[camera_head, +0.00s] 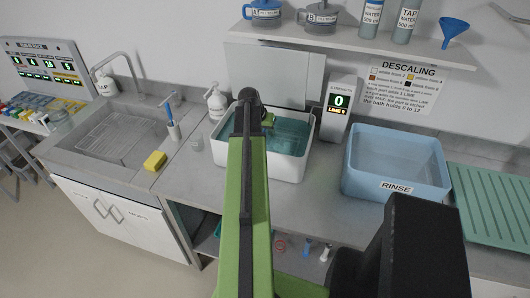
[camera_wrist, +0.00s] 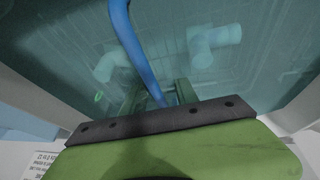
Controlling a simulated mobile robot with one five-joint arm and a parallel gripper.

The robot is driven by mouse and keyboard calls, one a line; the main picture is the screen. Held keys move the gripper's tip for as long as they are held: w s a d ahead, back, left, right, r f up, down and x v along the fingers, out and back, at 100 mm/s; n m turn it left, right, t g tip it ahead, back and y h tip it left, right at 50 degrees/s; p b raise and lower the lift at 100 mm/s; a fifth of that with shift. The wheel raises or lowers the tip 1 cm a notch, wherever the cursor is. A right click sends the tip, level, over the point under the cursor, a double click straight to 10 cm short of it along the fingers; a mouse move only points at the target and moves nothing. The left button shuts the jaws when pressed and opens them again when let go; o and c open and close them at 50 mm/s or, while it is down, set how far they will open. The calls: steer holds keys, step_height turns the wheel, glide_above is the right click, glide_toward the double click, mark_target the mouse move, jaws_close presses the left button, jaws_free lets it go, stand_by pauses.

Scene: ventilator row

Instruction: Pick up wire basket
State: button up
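A white tub (camera_head: 288,163) of teal liquid stands on the counter. The wire basket (camera_wrist: 205,75) shows as a faint mesh in the liquid in the wrist view, with pale pipe fittings (camera_wrist: 225,38) in it. Its blue handle (camera_wrist: 130,38) arches toward my gripper. My gripper (camera_wrist: 158,96) is low over the tub, and its two green fingers appear apart, one on each side of the handle. I cannot tell whether they touch it. In the head view my arm hides the gripper's tips and most of the basket.
A blue rinse tub (camera_head: 395,188) stands to the right, beside a green ribbed drainboard (camera_head: 490,205). A display post (camera_head: 340,105) stands behind, between the tubs. A white bottle (camera_head: 216,104), a yellow sponge (camera_head: 154,161) and a sink (camera_head: 108,138) are to the left. A shelf (camera_head: 340,33) hangs above.

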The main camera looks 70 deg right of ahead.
steer(key=shift+f, duration=0.2)
stand_by(0.4)
jaws_close()
stand_by(1.5)
